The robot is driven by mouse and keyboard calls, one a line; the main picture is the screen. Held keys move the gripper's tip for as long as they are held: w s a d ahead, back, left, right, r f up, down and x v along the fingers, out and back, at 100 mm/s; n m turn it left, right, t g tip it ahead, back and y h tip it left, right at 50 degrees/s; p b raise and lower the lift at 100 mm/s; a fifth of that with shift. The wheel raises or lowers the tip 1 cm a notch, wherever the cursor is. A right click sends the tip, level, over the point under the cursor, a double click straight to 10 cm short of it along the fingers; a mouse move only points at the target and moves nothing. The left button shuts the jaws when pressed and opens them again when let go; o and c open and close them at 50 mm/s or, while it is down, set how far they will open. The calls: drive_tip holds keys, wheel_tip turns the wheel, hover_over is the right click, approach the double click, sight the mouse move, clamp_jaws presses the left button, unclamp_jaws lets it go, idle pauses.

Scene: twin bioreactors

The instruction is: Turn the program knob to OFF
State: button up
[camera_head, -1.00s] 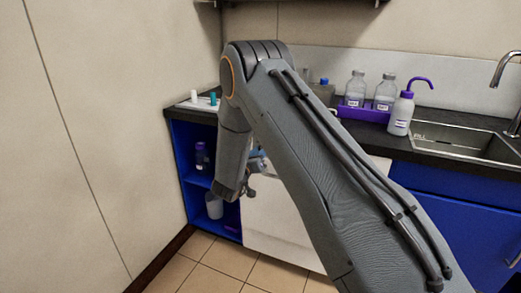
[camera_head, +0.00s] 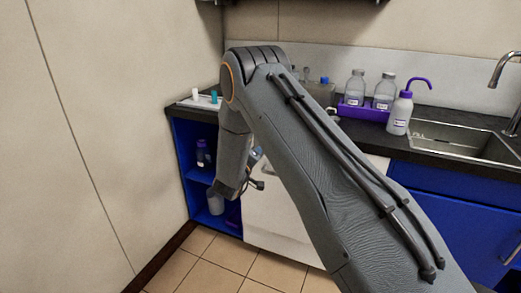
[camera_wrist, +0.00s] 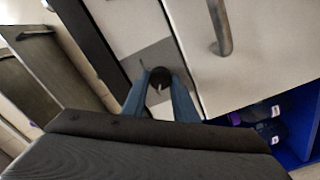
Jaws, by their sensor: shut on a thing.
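The program knob (camera_wrist: 160,77) is a dark round knob with a light mark on its lower part, set on a grey panel strip (camera_wrist: 158,57) of a white appliance. In the wrist view my gripper (camera_wrist: 160,80) has its two blue fingers on either side of the knob, shut on it. Labels around the knob cannot be read, so its setting cannot be told. In the head view my arm hides the knob, the panel and most of the gripper; the white appliance front (camera_head: 280,222) shows below the counter.
A metal handle (camera_wrist: 220,28) sticks out from the appliance door close to the fingers. A blue open shelf with bottles (camera_head: 201,153) stands to the left. On the counter are a purple bottle tray (camera_head: 362,112), a wash bottle (camera_head: 398,115) and a sink (camera_head: 465,142).

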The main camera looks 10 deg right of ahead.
idle(0.4)
drive_tip(key=o, duration=1.1)
drive_tip(key=shift+c, duration=0.2)
drive_tip(key=v, duration=0.7)
drive_tip(key=shift+s+a, duration=0.25)
drive_tip(key=shift+s, duration=0.05)
drive_tip(key=shift+r, duration=0.1)
